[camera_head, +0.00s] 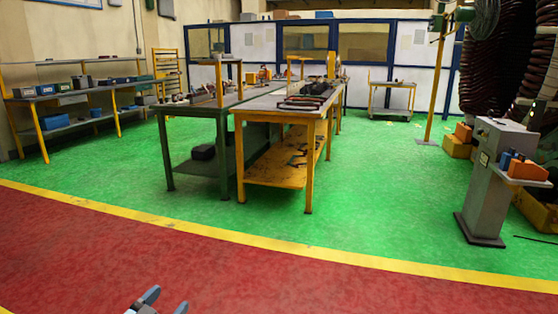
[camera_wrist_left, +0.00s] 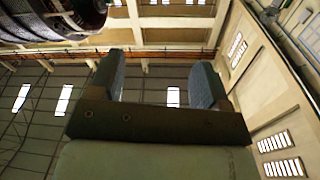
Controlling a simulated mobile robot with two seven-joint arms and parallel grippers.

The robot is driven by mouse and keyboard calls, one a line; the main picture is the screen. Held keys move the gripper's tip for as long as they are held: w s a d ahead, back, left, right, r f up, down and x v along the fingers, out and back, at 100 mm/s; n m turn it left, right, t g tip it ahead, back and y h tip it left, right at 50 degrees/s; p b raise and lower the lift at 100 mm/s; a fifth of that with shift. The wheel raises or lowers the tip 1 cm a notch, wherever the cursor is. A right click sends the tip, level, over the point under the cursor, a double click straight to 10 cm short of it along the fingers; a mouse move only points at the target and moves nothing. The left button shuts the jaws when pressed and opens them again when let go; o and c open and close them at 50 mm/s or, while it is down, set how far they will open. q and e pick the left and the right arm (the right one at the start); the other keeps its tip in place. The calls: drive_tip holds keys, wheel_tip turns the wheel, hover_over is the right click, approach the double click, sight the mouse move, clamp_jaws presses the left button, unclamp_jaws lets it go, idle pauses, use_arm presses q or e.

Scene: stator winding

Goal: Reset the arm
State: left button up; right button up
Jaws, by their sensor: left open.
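My left gripper (camera_head: 166,300) shows at the bottom edge of the head view, over the red floor. Its two blue-grey fingers are apart with nothing between them. In the left wrist view the same gripper (camera_wrist_left: 165,85) points up toward the ceiling, its fingers spread wide and empty. Most of my left arm is below the head view. My right gripper is in neither view.
A yellow-legged workbench (camera_head: 275,112) and a dark green bench (camera_head: 185,112) stand mid-room with tools on top. A grey pedestal (camera_head: 487,185) stands at the right. Shelves (camera_head: 75,97) line the left wall. The red floor (camera_head: 250,280) in front is clear.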

use_arm(q)
drive_tip(key=s+d+r+n+h, duration=0.1)
drive_tip(key=s+d+r, duration=0.2)
drive_tip(key=s+d, duration=0.35)
drive_tip(key=s+d+r+n+h, duration=0.1)
drive_tip(key=s+d+r, duration=0.15)
drive_tip(key=s, duration=0.65)
drive_tip(key=s+d+r+n+h, duration=0.1)
drive_tip(key=s+d+r+n, duration=0.15)
drive_tip(key=s+d, duration=0.35)
drive_tip(key=s+a+r+g+y+p, duration=0.4)
drive_tip(key=a+p, duration=0.5)
drive_tip(key=p, duration=2.9)
wheel_tip(320, 180, up, 2)
drive_tip(key=shift+s+a+r+m+g+y, duration=0.15)
drive_tip(key=shift+s+m+g+y, duration=0.25)
drive_tip(key=shift+g+y, duration=0.65)
drive_tip(key=shift+w, duration=0.1)
drive_tip(key=c, duration=0.5)
drive_tip(key=shift+c, duration=0.2)
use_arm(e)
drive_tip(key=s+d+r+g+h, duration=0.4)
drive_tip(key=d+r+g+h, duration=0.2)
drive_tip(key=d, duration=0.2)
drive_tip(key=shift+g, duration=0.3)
